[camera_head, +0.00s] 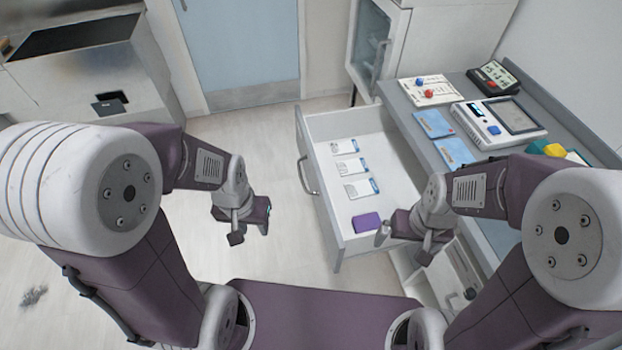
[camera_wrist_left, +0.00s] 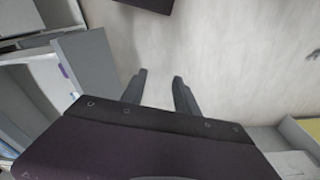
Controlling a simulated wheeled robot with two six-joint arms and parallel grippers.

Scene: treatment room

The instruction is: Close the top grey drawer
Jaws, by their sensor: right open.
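The top grey drawer (camera_head: 328,222) is pulled out from the grey cabinet at the right, with its handle (camera_head: 307,177) on its front facing left. Several small white-and-blue packs and a purple item (camera_head: 366,222) lie in it. My left gripper (camera_head: 249,232) hangs over open floor, left of the drawer front and apart from it. In the left wrist view its two fingers (camera_wrist_left: 160,82) are spread with nothing between them. My right gripper (camera_head: 404,246) is open and empty by the drawer's near right corner; I cannot tell whether it touches the drawer.
The grey countertop (camera_head: 402,112) above the drawer carries a white board, blue packets, a monitor-like device (camera_head: 497,122) and a black device (camera_head: 492,77). A white cabinet (camera_head: 380,45) stands behind. The floor (camera_head: 275,265) left of the drawer is clear.

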